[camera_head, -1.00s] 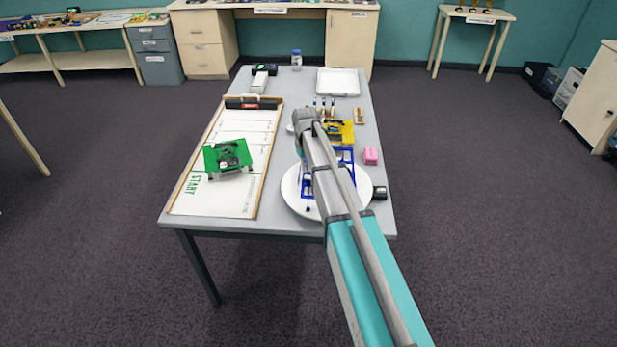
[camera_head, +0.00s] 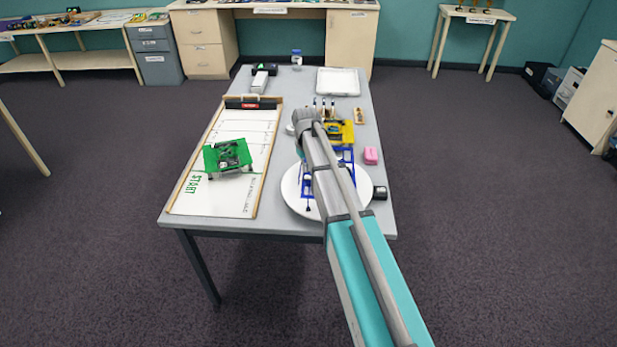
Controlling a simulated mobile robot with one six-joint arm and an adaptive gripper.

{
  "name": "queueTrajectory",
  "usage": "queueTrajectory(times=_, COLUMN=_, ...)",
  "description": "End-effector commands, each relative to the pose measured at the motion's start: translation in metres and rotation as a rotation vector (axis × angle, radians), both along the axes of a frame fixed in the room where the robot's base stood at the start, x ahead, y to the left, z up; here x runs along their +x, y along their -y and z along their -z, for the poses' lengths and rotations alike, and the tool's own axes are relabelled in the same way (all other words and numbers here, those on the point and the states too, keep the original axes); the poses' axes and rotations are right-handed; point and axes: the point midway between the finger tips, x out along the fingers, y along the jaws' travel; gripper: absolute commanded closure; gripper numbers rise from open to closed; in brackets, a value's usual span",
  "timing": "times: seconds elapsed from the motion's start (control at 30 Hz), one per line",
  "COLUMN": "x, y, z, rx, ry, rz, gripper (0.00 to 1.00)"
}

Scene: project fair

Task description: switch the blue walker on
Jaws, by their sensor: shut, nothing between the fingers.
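The blue walker (camera_head: 307,182) is an open blue frame on a round white plate (camera_head: 293,200) at the near right of the table. My arm crosses in front of it and covers its middle, so only parts of the frame show on either side. Its switch cannot be made out. My arm runs from the bottom edge up to a grey joint above the plate. My gripper is hidden behind the arm, so I see neither its fingers nor whether it touches the walker.
A green walker (camera_head: 212,160) stands on a START-marked board (camera_head: 225,200) at left. A white tray (camera_head: 338,82) is at the back.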

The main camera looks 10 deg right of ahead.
Motion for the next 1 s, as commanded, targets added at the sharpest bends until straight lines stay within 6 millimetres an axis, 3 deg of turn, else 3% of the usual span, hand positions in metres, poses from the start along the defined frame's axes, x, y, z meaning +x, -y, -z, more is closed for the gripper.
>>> queueTrajectory(times=1.0, x=0.0, y=0.0, z=0.011, rx=0.0, ry=0.0, rz=0.0, gripper=1.0)
